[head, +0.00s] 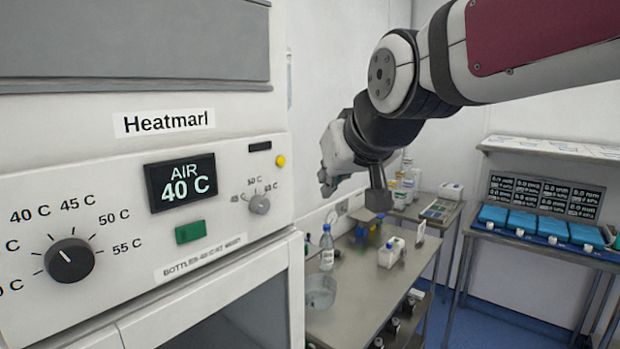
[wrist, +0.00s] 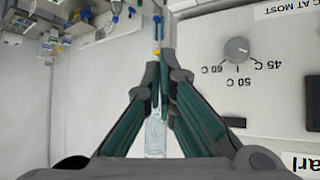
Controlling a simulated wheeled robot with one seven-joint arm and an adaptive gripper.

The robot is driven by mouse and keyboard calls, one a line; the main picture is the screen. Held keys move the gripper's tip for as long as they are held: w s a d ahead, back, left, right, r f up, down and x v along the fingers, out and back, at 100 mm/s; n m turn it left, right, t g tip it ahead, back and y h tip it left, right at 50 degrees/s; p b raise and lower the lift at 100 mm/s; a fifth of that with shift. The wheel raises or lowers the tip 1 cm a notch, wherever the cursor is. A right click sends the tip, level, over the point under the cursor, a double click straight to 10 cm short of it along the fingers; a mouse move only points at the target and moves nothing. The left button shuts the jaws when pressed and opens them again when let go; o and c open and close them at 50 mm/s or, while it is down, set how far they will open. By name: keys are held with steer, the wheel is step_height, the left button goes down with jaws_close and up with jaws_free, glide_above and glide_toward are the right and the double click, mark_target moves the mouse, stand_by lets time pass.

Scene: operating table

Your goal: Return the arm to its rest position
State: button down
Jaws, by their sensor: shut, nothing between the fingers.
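My arm (head: 390,75) reaches in from the upper right of the head view, bent at the wrist in front of the warming cabinet's right edge. My gripper (head: 328,184) hangs in the air beside the cabinet, partly hidden by its own wrist. In the wrist view its two green-and-grey fingers (wrist: 161,66) come together at the tips. They are shut with nothing held. A clear bottle (wrist: 156,138) shows behind the gap between the fingers, apart from them.
The white cabinet (head: 140,225) marked "Heatmarl", display reading AIR 40 C, fills the left. A steel table (head: 345,310) holds a clear bottle (head: 327,248), a round bowl (head: 319,291) and a white container (head: 391,252). Blue-topped units (head: 525,222) stand on a right-hand bench.

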steer(key=s+d+f+m+g+h, duration=0.1)
steer(key=s+d+f+m+g, duration=0.1)
steer(key=s+d+f, duration=0.4)
steer(key=s+d+f+m+g+h, duration=0.2)
steer(key=s+d+f, duration=0.5)
steer(key=s+d, duration=0.4)
steer(key=s, duration=0.5)
steer(key=shift+s+f+h, duration=0.25)
steer(key=shift+s+h, duration=0.05)
steer(key=shift+s, duration=0.1)
